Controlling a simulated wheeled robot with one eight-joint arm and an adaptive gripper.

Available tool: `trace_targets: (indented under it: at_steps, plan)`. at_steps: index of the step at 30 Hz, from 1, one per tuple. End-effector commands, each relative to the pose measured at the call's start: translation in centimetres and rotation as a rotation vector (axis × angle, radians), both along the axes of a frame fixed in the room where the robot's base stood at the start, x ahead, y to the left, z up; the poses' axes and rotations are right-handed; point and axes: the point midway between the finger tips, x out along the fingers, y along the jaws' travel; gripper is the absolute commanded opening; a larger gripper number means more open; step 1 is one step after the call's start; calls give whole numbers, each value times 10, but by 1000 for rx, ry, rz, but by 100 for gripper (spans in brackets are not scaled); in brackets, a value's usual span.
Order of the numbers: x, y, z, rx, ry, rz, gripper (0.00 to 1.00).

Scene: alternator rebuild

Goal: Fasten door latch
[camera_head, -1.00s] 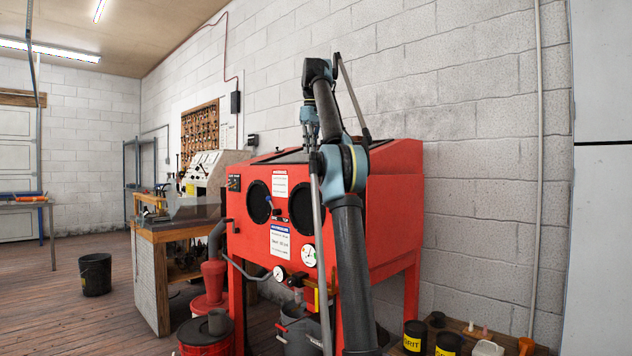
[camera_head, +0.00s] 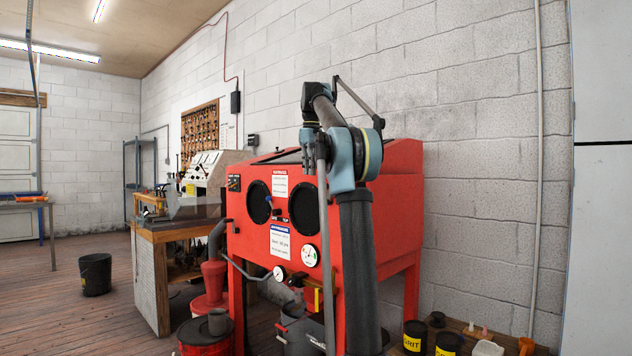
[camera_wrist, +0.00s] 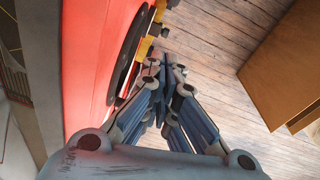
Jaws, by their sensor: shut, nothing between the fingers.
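The red blast cabinet (camera_head: 385,215) stands against the block wall, with two dark round glove ports on its sloped front. In the wrist view its red face (camera_wrist: 88,60) runs along the left, with a dark disc (camera_wrist: 130,50) seen edge-on. Yellow and black fittings (camera_wrist: 152,32) sit along that face just beyond my fingertips; I cannot tell whether one of them is the door latch. My gripper (camera_wrist: 166,72) is shut and empty, close beside the red face. Contact is unclear. My arm hides part of the cabinet front in the head view.
A wooden workbench (camera_head: 190,232) stands left of the cabinet. Gauges, a hose and a yellow part (camera_head: 313,297) project below the cabinet front. Grit cans (camera_head: 414,336) stand at the lower right. The plank floor (camera_head: 55,285) is open at the left, around a black bucket (camera_head: 95,272).

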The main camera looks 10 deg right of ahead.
Motion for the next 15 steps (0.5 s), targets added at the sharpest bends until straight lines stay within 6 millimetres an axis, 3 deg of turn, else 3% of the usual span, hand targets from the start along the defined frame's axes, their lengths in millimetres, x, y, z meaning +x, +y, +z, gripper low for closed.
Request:
trace_targets:
  at_steps: [4, 15]
  plan:
    - [2, 1, -21, 0, 0, 0, 0]
    - [-22, -24, -32, 0, 0, -1, 0]
